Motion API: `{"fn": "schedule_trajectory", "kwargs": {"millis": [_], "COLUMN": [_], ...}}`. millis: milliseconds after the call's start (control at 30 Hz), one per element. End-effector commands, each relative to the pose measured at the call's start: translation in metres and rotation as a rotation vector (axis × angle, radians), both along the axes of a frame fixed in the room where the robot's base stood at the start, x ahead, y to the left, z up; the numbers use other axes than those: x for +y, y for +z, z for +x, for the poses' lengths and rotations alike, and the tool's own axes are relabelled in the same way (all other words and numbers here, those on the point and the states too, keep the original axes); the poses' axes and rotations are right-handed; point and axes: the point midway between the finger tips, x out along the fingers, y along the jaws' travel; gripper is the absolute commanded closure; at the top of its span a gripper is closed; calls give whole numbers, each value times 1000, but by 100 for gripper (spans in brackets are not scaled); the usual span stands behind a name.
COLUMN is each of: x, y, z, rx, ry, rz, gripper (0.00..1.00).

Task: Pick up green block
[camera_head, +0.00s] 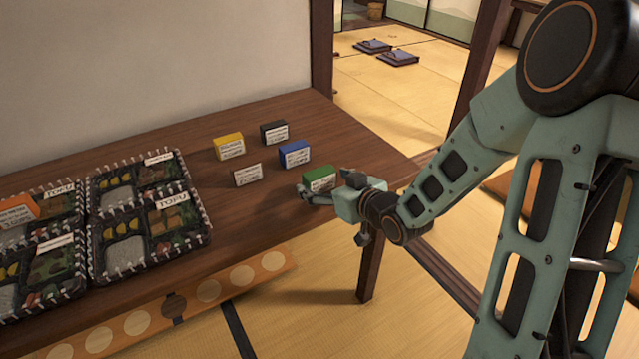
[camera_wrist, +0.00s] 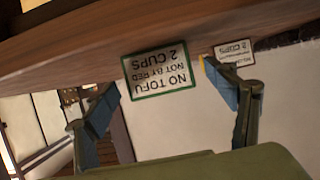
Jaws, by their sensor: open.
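The green block (camera_head: 318,175) stands on the brown table near its right end, with a white label on its front. In the wrist view the green block (camera_wrist: 134,76) appears upside down, its label reading "NO TOFU NOT BY RED 2 CUPS". My gripper (camera_head: 323,188) is low at the table's front right, right beside the block. In the wrist view my gripper's (camera_wrist: 157,79) two fingers are spread apart, with the block showing between them. Whether either finger touches the block I cannot tell.
Lunch trays (camera_head: 150,237) fill the table's left. A second label (camera_wrist: 240,47) shows near the right finger in the wrist view.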

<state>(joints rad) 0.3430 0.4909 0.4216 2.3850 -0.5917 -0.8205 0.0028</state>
Motion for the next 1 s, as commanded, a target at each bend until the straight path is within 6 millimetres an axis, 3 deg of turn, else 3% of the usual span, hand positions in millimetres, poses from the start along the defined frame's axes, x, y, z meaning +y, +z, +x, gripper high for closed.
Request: {"fn": "schedule_trajectory", "kwargs": {"millis": [200,467,867,1000], "x": [14,15,15,15], "y": [-10,-10,-10,-10], "z": [21,23,23,23], "rx": [0,1,1,0], "ry": [2,1,0,0], "rz": [1,0,-1,0], "gripper": [22,22,66,67]}}
